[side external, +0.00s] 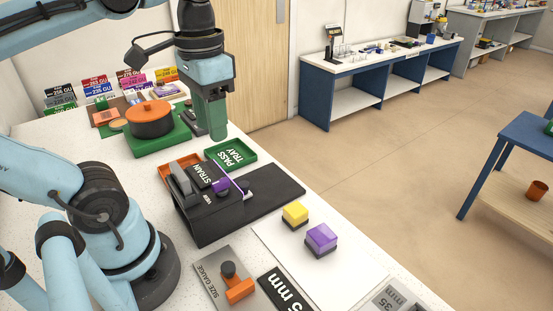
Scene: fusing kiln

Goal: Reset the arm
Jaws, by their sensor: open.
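My gripper (211,125) hangs pointing down at the upper middle of the side external view, with green fingers below the light-blue wrist. Its jaws are open, and I see nothing held between them. It is just right of the green base with the dark, orange-lidded round kiln (150,118), and behind the green PASS TRAY (231,153). I cannot tell the exact height of the fingertips above the bench.
A black stand (262,198) with a STRAIN block and a purple piece is in front of the tray. Yellow (295,214) and purple (321,239) blocks sit on a white sheet. An orange-handled size gauge (238,287) is nearer. Colour sample cards (95,88) stand at back left.

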